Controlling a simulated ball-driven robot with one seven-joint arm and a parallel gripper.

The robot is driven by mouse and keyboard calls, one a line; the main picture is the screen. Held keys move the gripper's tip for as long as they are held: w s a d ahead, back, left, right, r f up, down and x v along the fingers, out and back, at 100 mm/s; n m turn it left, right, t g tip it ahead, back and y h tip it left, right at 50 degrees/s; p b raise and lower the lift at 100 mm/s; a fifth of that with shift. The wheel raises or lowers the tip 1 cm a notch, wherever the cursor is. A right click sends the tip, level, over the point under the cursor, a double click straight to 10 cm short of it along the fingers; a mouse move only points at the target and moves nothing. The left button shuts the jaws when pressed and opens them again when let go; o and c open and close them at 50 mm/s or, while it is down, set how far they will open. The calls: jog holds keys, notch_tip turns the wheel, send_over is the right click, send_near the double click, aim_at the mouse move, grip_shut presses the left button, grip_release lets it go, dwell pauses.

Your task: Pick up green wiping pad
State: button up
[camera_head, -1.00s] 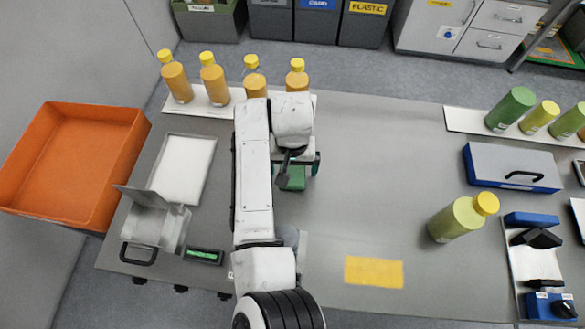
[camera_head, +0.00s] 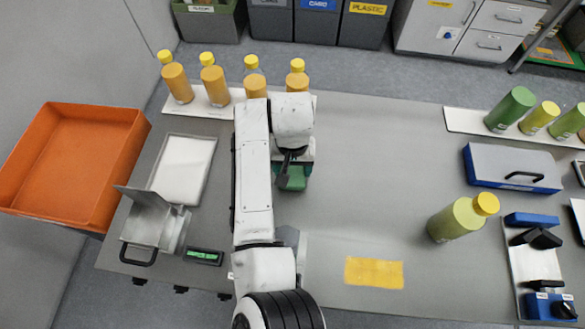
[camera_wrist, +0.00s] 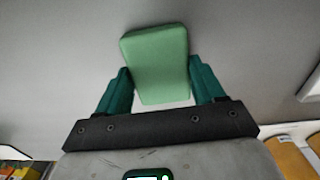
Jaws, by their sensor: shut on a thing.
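The green wiping pad (camera_wrist: 157,62) is a light green block between the two teal fingers of my gripper (camera_wrist: 161,82) in the wrist view. Both fingers touch its sides. In the head view the pad (camera_head: 292,183) shows only in part below my arm, over the grey table left of its middle. My gripper (camera_head: 291,172) is shut on the pad there and largely hidden by my own arm. I cannot tell whether the pad touches the table.
Several orange bottles (camera_head: 215,86) stand on a white strip behind my gripper. A metal hopper (camera_head: 155,225) and a white tray (camera_head: 183,170) are to the left, beside an orange bin (camera_head: 70,165). The table's middle is clear.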

aim_at(292, 169)
jog(key=shift+r, duration=0.55)
notch_tip(292, 169, up, 2)
jog(key=shift+r, duration=0.1)
jog(key=s+d+r+p, duration=0.1)
jog(key=s+d+r, duration=0.5)
jog(key=d+r, duration=0.3)
jog(key=d, duration=0.3)
jog(key=shift+s+d+r, duration=0.15)
jog(key=shift+d+r, duration=0.1)
jog(key=shift+r, duration=0.1)
